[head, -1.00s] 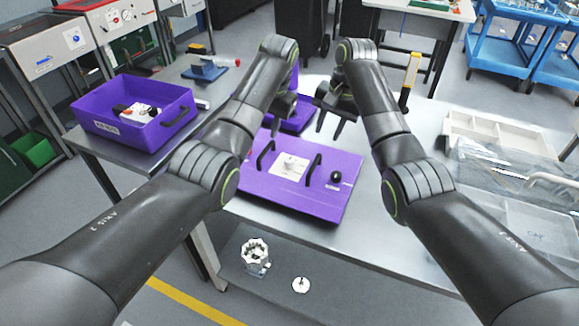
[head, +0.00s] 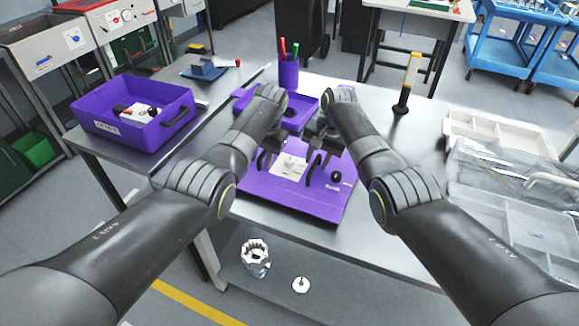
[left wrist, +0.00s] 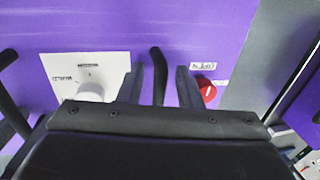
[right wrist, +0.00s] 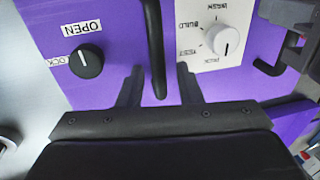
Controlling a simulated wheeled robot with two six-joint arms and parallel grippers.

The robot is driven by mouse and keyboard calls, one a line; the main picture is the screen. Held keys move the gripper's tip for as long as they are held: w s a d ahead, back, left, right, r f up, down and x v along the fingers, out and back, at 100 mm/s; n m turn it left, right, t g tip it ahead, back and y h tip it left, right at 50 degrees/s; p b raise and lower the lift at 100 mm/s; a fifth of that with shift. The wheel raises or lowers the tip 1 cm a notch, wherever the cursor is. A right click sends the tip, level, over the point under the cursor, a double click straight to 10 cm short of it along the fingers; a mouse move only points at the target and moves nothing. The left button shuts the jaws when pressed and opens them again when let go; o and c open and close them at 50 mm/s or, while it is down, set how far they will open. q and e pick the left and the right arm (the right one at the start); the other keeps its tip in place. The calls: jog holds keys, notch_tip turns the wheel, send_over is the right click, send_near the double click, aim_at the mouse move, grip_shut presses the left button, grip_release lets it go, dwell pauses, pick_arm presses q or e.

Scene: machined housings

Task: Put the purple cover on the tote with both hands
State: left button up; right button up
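The purple cover (head: 290,198) lies flat on the metal table, with two black handles, a white dial panel and a black knob. The purple tote (head: 130,137) stands apart at the left, open, with a few items inside. My left gripper (head: 266,156) is at the cover's left handle; in the left wrist view its open fingers (left wrist: 160,88) straddle that handle (left wrist: 157,68). My right gripper (head: 318,156) is at the right handle; in the right wrist view its open fingers (right wrist: 158,88) are either side of that handle (right wrist: 154,40). Contact cannot be told.
A purple tray (head: 302,118) and a purple pen cup (head: 288,75) stand behind the cover. A black-and-yellow upright tool (head: 405,88) is at the back right. A white divided tray (head: 490,130) and clear bins (head: 500,195) lie right. Table between cover and bins is clear.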

pick_arm(q)
grip_shut()
pick_arm(e)
grip_shut()
pick_arm(q)
jog(key=shift+r, duration=0.1)
pick_arm(e)
jog(key=shift+r, duration=0.1)
